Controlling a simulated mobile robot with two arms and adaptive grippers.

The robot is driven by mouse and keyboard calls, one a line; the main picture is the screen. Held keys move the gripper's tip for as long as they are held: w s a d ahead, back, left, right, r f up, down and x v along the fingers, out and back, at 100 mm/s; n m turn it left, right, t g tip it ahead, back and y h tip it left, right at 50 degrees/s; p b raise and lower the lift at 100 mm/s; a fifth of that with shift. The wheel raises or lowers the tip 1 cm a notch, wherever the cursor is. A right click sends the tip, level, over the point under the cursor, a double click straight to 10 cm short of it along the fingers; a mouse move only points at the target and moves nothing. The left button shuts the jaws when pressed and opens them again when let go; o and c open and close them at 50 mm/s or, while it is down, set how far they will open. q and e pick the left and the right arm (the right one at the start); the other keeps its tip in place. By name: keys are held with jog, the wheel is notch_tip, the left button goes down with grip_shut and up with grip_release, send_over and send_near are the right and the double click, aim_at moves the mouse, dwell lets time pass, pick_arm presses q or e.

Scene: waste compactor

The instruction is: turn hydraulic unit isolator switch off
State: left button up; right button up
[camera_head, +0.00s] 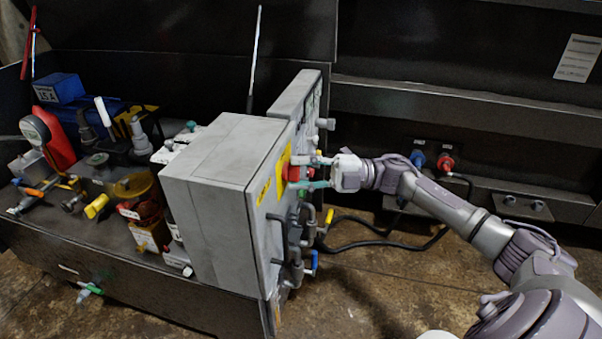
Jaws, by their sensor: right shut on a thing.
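The isolator switch (293,173) is a red knob on a yellow plate, on the right-hand face of a grey control box (215,165). My right gripper (308,173) reaches in from the right and is shut on the red switch, with one finger above it and one below. The fingers partly cover the knob, so its exact turn angle cannot be told. My left gripper is not in view.
Pipes and small valves (300,235) stick out below the switch. A black cable (390,246) runs to blue and red connectors (446,162) behind my right arm. Tools and fittings crowd the bench at left, with a red gauge-like device (48,138).

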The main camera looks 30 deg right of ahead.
jog(key=shift+n+g+h, duration=0.4)
jog(key=shift+n+h, duration=0.1)
jog(key=shift+n, duration=1)
jog(key=o, duration=1.1)
jog(key=shift+o, duration=0.2)
jog(key=v, duration=1.2)
